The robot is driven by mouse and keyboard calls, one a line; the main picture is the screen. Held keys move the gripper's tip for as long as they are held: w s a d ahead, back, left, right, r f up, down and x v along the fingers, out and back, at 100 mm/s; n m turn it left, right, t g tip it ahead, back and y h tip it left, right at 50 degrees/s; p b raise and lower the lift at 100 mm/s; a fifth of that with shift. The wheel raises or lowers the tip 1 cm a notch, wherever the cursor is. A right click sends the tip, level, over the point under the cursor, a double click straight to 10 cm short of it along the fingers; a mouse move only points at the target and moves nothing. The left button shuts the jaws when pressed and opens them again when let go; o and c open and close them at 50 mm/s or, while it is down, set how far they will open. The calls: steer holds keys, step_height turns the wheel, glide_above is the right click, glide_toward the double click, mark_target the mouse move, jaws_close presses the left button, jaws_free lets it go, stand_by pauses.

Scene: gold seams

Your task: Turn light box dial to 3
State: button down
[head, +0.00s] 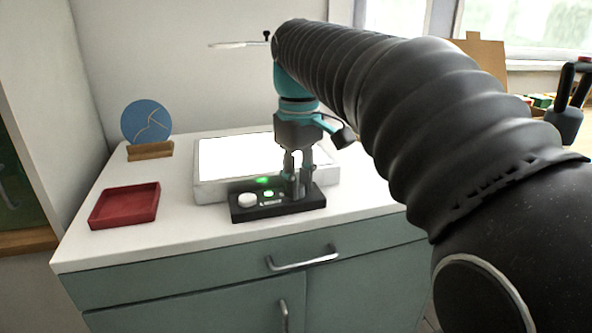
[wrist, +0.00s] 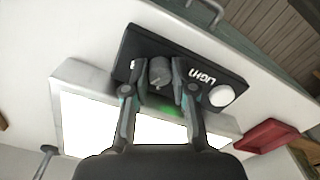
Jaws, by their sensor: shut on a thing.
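The light box (head: 212,188) is a low white box with a bright glowing top on the cabinet top. Its black control panel (head: 240,214) sits along its front edge, with a white round button (head: 247,200) at left and a green light (head: 268,193). In the wrist view the panel (wrist: 205,68) reads "LIGHT", and the grey dial (wrist: 159,76) stands between my fingers. My gripper (head: 297,192) points down at the panel's right end; in the wrist view my gripper (wrist: 160,68) is shut on the dial. Its number setting cannot be read; fingers hide the dial in the head view.
A red tray (head: 125,204) lies left of the light box. Behind it a blue plate (head: 146,121) with gold seams stands in a wooden holder (head: 150,150). The counter (head: 180,236) is clear in front. A drawer handle (head: 302,259) sticks out below.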

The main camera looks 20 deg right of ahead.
steer(key=m+p, duration=0.1)
steer(key=m, duration=0.2)
steer(key=shift+m, duration=0.4)
steer(key=m, duration=0.4)
steer(key=shift+m, duration=0.3)
steer(key=c, duration=0.9)
jaws_free()
steer(key=shift+c, duration=0.2)
step_height(320, 180, up, 12)
